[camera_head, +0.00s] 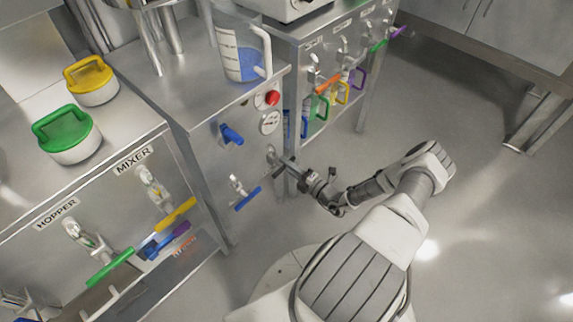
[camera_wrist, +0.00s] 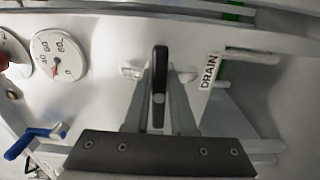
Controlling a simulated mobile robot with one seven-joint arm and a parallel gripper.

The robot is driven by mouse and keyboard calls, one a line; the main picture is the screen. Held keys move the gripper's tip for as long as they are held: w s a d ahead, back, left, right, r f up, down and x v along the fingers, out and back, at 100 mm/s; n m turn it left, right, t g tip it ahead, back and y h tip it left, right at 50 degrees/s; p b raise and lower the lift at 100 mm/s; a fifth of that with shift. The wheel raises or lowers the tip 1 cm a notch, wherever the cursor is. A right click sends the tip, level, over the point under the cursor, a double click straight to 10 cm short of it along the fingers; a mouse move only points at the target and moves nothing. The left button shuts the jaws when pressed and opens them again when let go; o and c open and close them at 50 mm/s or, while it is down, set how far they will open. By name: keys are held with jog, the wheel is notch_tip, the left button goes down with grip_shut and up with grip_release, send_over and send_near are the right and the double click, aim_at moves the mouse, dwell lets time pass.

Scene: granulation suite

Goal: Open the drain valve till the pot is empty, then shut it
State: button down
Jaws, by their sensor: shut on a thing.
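In the wrist view my gripper (camera_wrist: 159,76) is shut on a black lever (camera_wrist: 159,62), which stands upright in the picture between its two fingers. A DRAIN label (camera_wrist: 209,71) is on the panel just right of it. In the head view my gripper (camera_head: 279,160) reaches the right part of the steel cabinet front, below the round gauge (camera_head: 270,122); the lever is mostly hidden there. A clear jug-like pot (camera_head: 229,50) with a white handle stands on the cabinet top, with blue liquid in its lower part.
A red button (camera_head: 272,98) is above the gauge. Blue-handled valves (camera_head: 232,134) and (camera_head: 247,199) are to the left. Mixer (camera_head: 155,188) and hopper (camera_head: 85,235) valves sit further left. Colored handles (camera_head: 342,92) are on the cabinet behind. Open floor (camera_head: 440,120) lies right.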

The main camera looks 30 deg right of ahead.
jog(key=shift+s+a, duration=0.1)
jog(key=shift+a, duration=0.1)
jog(key=c, duration=0.8)
grip_release()
jog(key=shift+d, duration=0.1)
jog(key=shift+o, duration=0.2)
jog(key=p+v, duration=0.3)
jog(key=v, duration=1.4)
jog(key=shift+s, duration=0.15)
jog(key=shift+d+r, duration=0.1)
